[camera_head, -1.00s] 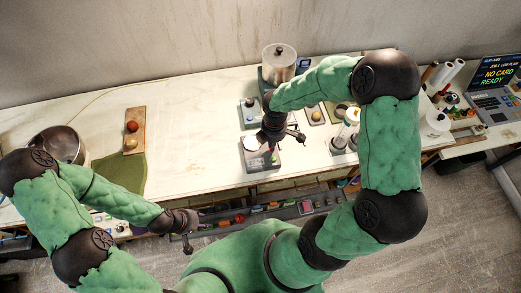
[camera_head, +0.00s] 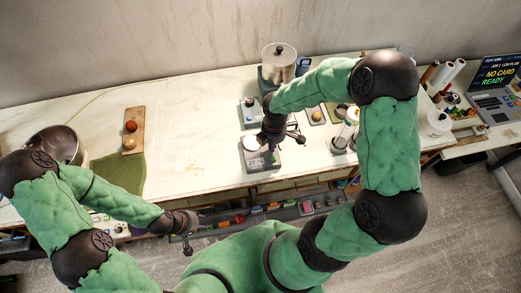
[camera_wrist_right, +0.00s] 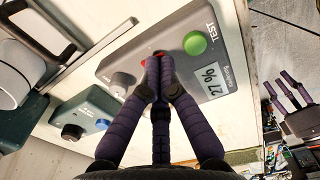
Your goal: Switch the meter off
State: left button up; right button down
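The meter (camera_wrist_right: 185,25) is a grey box with a green TEST button (camera_wrist_right: 195,43), a display reading 27% (camera_wrist_right: 211,82) and a small metal dish or knob (camera_wrist_right: 122,84). A red button (camera_wrist_right: 150,58) on it is partly hidden by my right gripper's fingertips. In the head view the meter (camera_head: 264,166) sits near the bench's front edge. My right gripper (camera_wrist_right: 158,62) has its purple fingers together, with nothing seen between them, at the red button; contact is unclear. My left gripper (camera_head: 188,246) hangs before the bench; its fingers (camera_wrist_right: 286,94) look spread in the wrist view.
A wooden board (camera_head: 134,131) with round balls, a green cloth (camera_head: 122,172) and a bowl (camera_head: 58,144) are at left. The bench between is clear.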

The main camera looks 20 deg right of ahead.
jog(key=shift+f, duration=0.3)
jog(key=shift+r, duration=0.1)
jog(key=shift+r+p, duration=2.8)
jog(key=shift+r, duration=0.7)
jog(key=shift+s+f, duration=0.1)
jog(key=shift+f, duration=0.05)
